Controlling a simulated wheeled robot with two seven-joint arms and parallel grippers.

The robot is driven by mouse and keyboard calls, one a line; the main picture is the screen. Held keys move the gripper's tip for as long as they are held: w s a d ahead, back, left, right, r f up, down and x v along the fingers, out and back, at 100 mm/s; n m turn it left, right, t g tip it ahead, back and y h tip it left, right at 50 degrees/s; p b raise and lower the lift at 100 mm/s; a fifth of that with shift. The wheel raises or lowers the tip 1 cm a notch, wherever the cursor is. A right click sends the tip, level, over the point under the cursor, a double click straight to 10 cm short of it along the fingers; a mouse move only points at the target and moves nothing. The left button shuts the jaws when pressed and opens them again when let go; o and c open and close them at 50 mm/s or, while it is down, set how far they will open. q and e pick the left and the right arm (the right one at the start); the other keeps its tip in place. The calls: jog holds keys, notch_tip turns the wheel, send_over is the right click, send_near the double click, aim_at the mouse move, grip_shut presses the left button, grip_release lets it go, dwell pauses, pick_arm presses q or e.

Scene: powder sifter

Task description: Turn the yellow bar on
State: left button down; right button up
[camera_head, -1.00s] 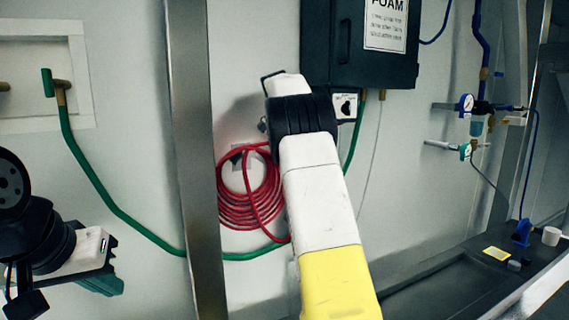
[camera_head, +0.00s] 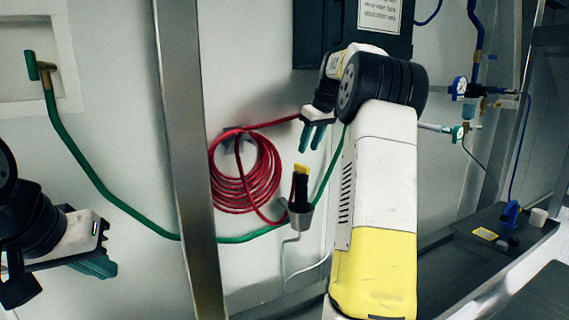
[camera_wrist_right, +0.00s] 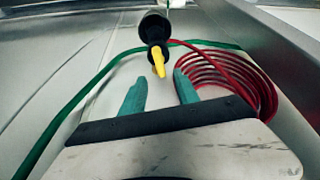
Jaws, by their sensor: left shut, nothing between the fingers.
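The yellow bar (camera_head: 301,169) sits on top of a black handle (camera_head: 301,189) held upright in a grey wall holder. In the right wrist view the yellow bar (camera_wrist_right: 158,62) sticks out from the black part, just beyond and between my fingertips. My right gripper (camera_head: 315,138) is open and empty, its teal fingers pointing down just above the bar; they also show in the wrist view (camera_wrist_right: 161,78). They appear apart from the bar. My left gripper (camera_head: 112,268) is shut and empty at the left, far from the bar.
A coiled red hose (camera_head: 240,175) hangs on the wall left of the bar. A green hose (camera_head: 95,190) runs along the wall. A metal post (camera_head: 185,160) stands between my grippers. A dark box (camera_head: 325,35) is above, and a bench (camera_head: 470,255) with small items at right.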

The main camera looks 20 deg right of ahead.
aim_at(302, 165)
jog(key=x, duration=0.7)
jog(key=shift+f, duration=0.35)
grip_shut()
